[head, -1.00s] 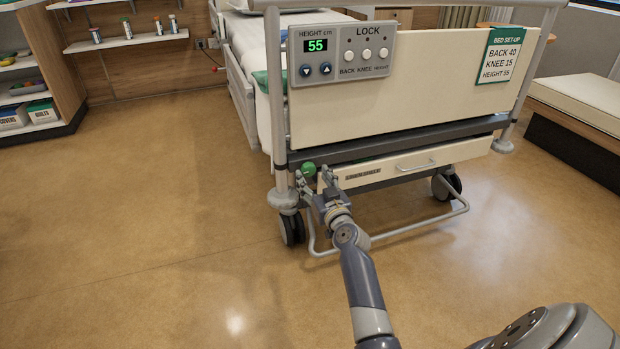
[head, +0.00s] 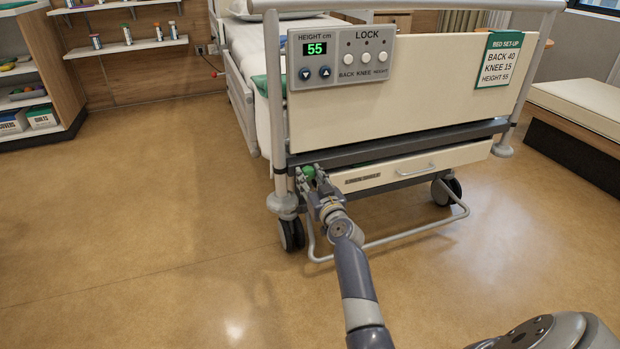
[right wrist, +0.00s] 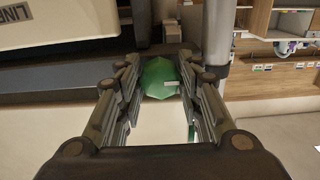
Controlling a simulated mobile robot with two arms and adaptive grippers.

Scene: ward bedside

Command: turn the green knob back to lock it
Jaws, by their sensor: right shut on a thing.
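The green knob (head: 308,171) is at the left end of the bed's foot, just under the dark frame rail. In the right wrist view the knob (right wrist: 161,78) sits between my fingertips and has a small pale mark on its right side. My right gripper (head: 307,174) reaches up to it from below, its fingers at both sides of the knob. In the right wrist view my right gripper (right wrist: 158,84) is shut on the knob. My left gripper is not in view.
The drawer (head: 385,172) under the bed is beside the knob on the right. The bed's left post (head: 283,180) and wheel (head: 290,233) are close by. A control panel (head: 342,57) reads 55. The floor at left is clear.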

